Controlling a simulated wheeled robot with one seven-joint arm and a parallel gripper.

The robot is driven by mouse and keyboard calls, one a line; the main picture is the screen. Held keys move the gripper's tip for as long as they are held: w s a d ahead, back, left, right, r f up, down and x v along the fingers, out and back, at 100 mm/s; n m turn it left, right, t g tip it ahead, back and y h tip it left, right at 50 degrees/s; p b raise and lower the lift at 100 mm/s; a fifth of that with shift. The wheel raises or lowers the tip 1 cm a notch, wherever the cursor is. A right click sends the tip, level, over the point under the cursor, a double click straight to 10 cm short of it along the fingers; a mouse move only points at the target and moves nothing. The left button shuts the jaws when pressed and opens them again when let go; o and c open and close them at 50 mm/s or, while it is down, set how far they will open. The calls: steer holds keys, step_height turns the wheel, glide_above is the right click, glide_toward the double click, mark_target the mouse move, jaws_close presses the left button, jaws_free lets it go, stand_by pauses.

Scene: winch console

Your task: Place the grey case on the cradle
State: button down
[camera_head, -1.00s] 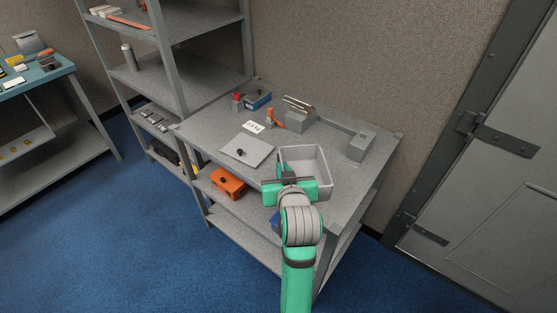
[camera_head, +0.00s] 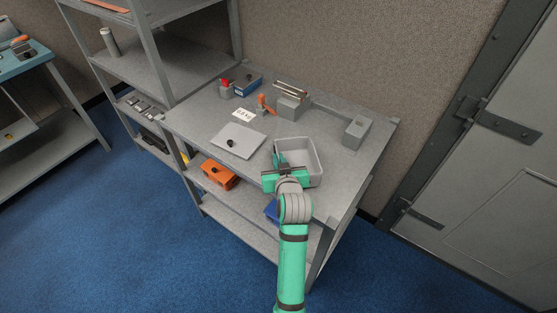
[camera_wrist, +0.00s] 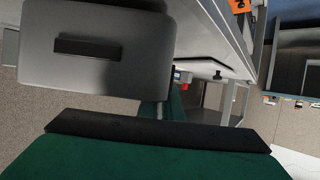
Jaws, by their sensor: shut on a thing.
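The grey case (camera_head: 309,147) looks like a rimmed grey box at the front right of the bench. It also fills the upper left of the wrist view (camera_wrist: 95,75), with a dark bar on its face. My gripper (camera_head: 286,172) is at its near left side, shut on it. One green finger shows along its left side; the grip point is largely hidden. Whether the case touches the bench cannot be told. A grey block topped with light rods (camera_head: 290,103), possibly the cradle, stands at the back of the bench.
A flat grey plate with a black knob (camera_head: 238,140) lies left of the case. A red-topped block (camera_head: 226,88), blue box (camera_head: 247,84) and orange lever (camera_head: 262,101) stand behind. A grey block (camera_head: 356,132) is at right. An orange case (camera_head: 218,174) sits on the lower shelf.

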steer(key=shift+f, duration=0.35)
steer(key=c, duration=2.4)
jaws_free()
steer(key=shift+f, duration=0.2)
steer(key=o, duration=0.5)
steer(key=shift+c, duration=0.2)
steer(key=shift+r, duration=0.15)
